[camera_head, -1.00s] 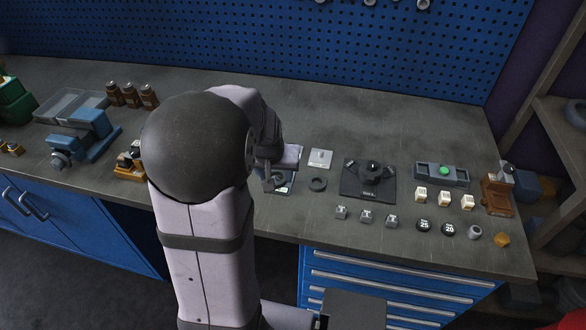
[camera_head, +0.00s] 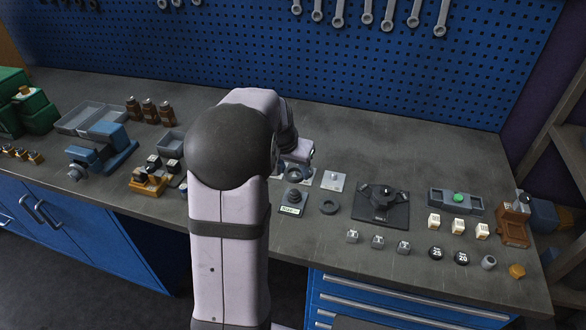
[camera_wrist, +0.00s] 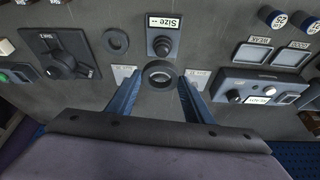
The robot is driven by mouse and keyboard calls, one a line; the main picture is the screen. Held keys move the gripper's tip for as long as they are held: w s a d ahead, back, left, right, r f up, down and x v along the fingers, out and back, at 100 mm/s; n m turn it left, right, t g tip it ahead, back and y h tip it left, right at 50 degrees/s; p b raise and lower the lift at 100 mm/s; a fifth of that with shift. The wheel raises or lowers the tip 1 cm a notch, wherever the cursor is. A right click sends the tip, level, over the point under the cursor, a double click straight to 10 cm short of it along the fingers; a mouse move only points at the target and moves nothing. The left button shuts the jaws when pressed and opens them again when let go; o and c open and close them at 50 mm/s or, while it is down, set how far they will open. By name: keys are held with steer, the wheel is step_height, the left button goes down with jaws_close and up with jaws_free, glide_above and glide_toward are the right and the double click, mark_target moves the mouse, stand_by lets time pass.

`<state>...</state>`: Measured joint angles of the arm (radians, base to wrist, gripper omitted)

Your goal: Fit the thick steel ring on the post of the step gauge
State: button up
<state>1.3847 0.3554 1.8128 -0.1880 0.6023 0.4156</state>
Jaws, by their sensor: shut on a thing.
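The thick steel ring (camera_wrist: 160,66) is a grey ring between my fingertips in the wrist view, its hole facing the camera. My gripper (camera_wrist: 160,77) is shut on it; in the head view my gripper (camera_head: 297,160) is at the back of the step gauge (camera_head: 293,200), partly hidden by my arm. The gauge shows in the wrist view (camera_wrist: 163,40) as a dark round post on a base with a white "Size" label, just beyond the held ring. The post is bare, and the ring is apart from it. The height between them is hard to tell.
A second, dark flat ring (camera_head: 328,207) lies right of the gauge. A pale square plate (camera_head: 333,180) lies behind it. A black dial block (camera_head: 381,203) stands farther right, with small labelled blocks (camera_head: 377,241) in front. Bench is clear behind the dial block.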

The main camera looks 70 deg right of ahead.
steer(key=b, duration=0.4)
glide_above(294, 191)
steer(key=shift+a+f, duration=0.2)
steer(key=shift+f, duration=1.05)
steer(key=shift+a+f, duration=0.15)
steer(key=shift+f, duration=1.05)
steer(key=shift+f+b, duration=1.3)
steer(key=shift+f, duration=0.55)
steer(key=o, duration=1.6)
steer(key=shift+a, duration=0.1)
steer(key=shift+r, duration=0.1)
steer(key=shift+r+p, duration=2.8)
steer(key=shift+r, duration=0.7)
